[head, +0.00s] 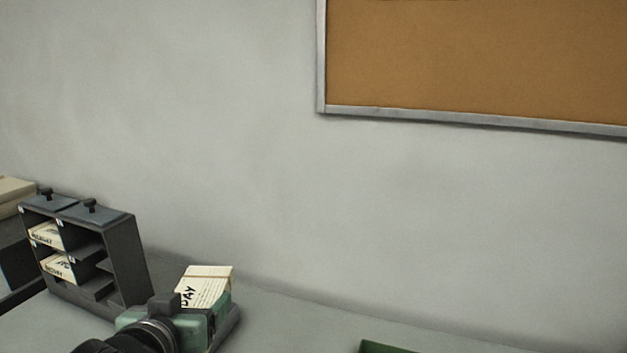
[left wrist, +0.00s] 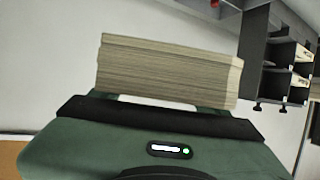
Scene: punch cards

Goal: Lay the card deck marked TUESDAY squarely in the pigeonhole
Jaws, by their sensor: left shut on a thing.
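My left gripper (head: 212,312) is shut on a cream card deck (head: 207,286), which stands up out of the jaws. Its label shows only the letters DAY; the rest is hidden behind the gripper. In the left wrist view the deck (left wrist: 168,70) shows its stacked edges across the jaws. The dark pigeonhole rack (head: 128,255) stands on the table, left of and apart from the deck. Its left column holds labelled decks in an upper (head: 46,235) and a lower (head: 59,269) compartment. The visible right-column compartments look empty. The rack (left wrist: 252,60) is also at the right of the left wrist view.
A cork board (head: 470,60) hangs on the wall. A green object (head: 385,347) is cut off by the bottom edge. A pale box-like thing (head: 14,193) is at the far left. The grey tabletop (head: 290,325) between gripper and green object is clear.

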